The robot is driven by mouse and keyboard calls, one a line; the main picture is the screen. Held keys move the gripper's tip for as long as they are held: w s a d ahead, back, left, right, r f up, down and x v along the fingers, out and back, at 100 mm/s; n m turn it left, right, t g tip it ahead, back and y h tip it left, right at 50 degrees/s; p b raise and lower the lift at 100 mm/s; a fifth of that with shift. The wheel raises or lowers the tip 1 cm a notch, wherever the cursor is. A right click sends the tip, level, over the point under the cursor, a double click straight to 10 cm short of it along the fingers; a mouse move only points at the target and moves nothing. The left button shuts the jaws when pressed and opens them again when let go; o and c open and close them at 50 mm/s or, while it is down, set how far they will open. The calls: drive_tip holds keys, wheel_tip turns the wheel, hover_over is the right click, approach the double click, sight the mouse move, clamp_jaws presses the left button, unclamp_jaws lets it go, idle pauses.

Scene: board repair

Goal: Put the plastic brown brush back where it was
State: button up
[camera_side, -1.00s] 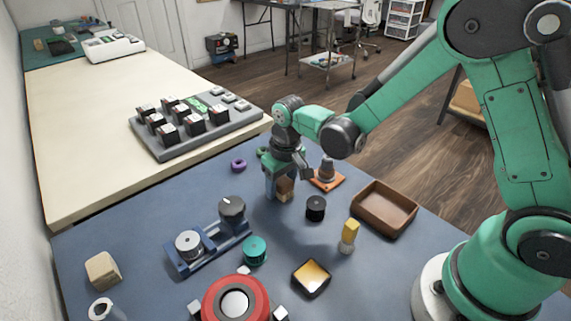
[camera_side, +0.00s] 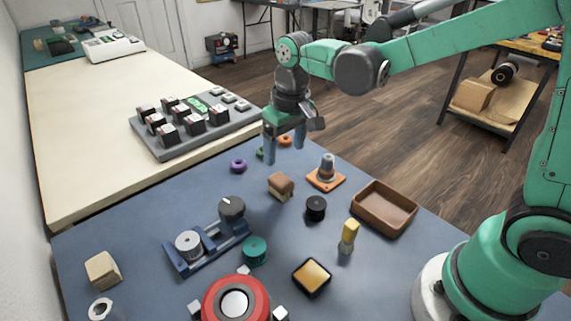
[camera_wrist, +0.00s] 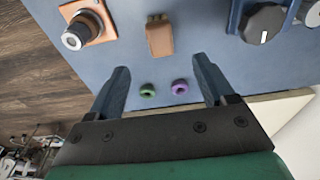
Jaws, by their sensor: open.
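The brown brush (camera_side: 280,185) lies on the blue mat, a small brown block with paler bristles along its lower edge. In the wrist view the brush (camera_wrist: 160,38) lies ahead of the fingers, near the top edge of the picture, with bristles at its upper end. My gripper (camera_side: 285,150) is open and empty, raised above and behind the brush in the side view, clear of it. In the wrist view my gripper (camera_wrist: 162,85) shows its two blue fingers spread apart with nothing between them touching.
An orange-based cone-like part (camera_side: 326,174), black knob (camera_side: 316,208), brown tray (camera_side: 384,209) and yellow-handled brush (camera_side: 349,236) stand to the right. A blue fixture (camera_side: 207,247) is to the left. Purple (camera_side: 238,166) and green rings (camera_wrist: 147,90) lie behind. Bare mat surrounds the brown brush.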

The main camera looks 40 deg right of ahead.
drive_tip(key=s+d+r+t, duration=0.3)
drive_tip(key=s+t, duration=0.2)
drive_tip(key=s, duration=0.3)
drive_tip(key=shift+s+r+t, duration=0.3)
drive_tip(key=shift+r+t, duration=0.1)
idle(1.0)
